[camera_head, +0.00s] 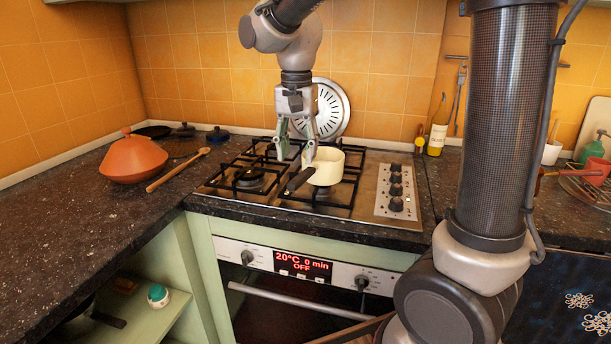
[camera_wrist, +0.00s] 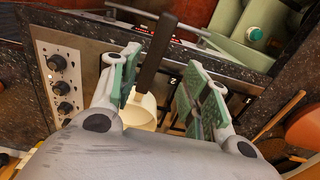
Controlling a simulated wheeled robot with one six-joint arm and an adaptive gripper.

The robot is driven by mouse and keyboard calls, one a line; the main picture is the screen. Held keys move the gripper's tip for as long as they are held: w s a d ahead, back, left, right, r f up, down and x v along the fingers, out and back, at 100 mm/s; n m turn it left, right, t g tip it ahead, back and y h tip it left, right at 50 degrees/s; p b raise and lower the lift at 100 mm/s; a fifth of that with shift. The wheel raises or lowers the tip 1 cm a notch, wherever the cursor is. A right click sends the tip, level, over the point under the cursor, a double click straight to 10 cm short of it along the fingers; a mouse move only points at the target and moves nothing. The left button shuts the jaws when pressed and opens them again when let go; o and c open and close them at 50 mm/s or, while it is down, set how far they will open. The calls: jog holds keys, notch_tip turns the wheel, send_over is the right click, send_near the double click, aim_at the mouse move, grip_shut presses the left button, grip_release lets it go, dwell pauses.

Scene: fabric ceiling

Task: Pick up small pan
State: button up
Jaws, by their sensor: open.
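The small pan (camera_head: 325,165) is cream-coloured with a dark handle (camera_head: 299,180) and stands on the gas hob (camera_head: 372,182). The handle points toward the front left. My gripper (camera_head: 297,150) is open and sits just above and behind the handle, at the pan's left side. In the wrist view, my gripper (camera_wrist: 163,92) has its green-padded fingers spread, with the dark handle (camera_wrist: 158,52) running between them and the pan's cream bowl (camera_wrist: 141,108) partly hidden by the gripper. I cannot tell whether a finger touches the pan.
Black burner grates (camera_head: 248,178) surround the pan. The hob knobs (camera_head: 396,188) are to its right. A round silver lid (camera_head: 331,106) leans on the back wall. An orange tagine (camera_head: 133,158) and a wooden spoon (camera_head: 178,170) lie on the left worktop, which has free room in front.

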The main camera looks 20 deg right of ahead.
aim_at(301, 175)
jog(key=shift+f+m, duration=0.1)
jog(key=shift+m, duration=0.2)
jog(key=shift+f, duration=0.35)
jog(key=f, duration=0.7)
jog(key=shift+s+d, duration=0.25)
jog(key=shift+d, duration=0.1)
grip_shut()
